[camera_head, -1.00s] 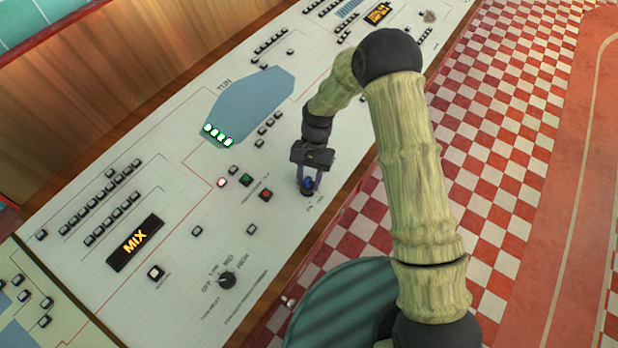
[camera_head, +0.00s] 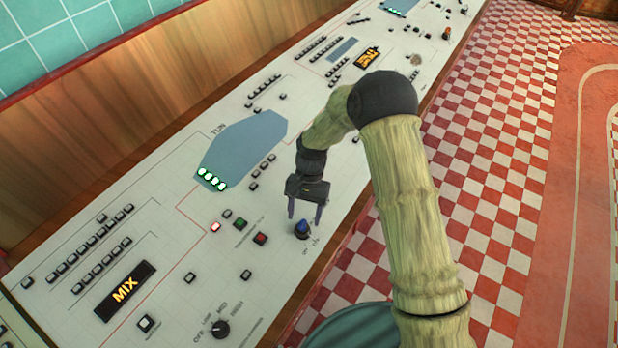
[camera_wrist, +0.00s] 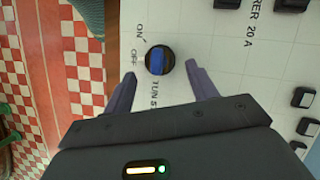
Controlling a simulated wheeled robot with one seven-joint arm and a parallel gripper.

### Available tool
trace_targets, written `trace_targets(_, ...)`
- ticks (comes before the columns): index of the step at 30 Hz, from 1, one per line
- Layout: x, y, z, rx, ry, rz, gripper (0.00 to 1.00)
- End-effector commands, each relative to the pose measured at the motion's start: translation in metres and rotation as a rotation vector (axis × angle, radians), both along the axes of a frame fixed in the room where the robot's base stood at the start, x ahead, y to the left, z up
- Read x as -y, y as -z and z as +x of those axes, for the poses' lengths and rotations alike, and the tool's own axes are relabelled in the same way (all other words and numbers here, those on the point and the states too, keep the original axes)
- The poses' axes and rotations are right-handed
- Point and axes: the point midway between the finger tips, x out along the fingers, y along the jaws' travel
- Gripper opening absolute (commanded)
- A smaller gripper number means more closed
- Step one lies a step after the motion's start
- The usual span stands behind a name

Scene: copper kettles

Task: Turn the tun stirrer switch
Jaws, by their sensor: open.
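The tun stirrer switch is a round black knob with a blue grip bar (camera_head: 302,229), on the white control panel (camera_head: 165,237) near its front edge. It also shows in the wrist view (camera_wrist: 157,60), with "ON" and "OFF" printed on one side and partly hidden "TUN S" lettering below. The blue bar lies roughly along the picture's vertical there. My gripper (camera_head: 305,212) is open and empty, above the panel and apart from the knob. In the wrist view its two fingers (camera_wrist: 161,78) stand either side of the knob's lower part, not touching it.
Red and green buttons (camera_head: 250,231) sit left of the switch. A black rotary knob (camera_head: 220,329) and a lit MIX display (camera_head: 125,290) are nearer the lower left. A blue tun diagram (camera_head: 243,148) lies behind. The checkered floor (camera_head: 480,170) is on the right.

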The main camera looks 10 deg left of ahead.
Motion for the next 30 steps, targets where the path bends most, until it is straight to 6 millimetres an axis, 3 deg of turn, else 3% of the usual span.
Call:
trace_targets(18, 0.005, -0.112, 0.048, 0.004, 0.002, 0.002, 0.58)
trace_targets(24, 0.006, -0.132, 0.055, 0.000, 0.000, 0.001, 0.58)
trace_targets(30, 0.006, -0.135, 0.056, -0.001, 0.000, 0.000, 0.58)
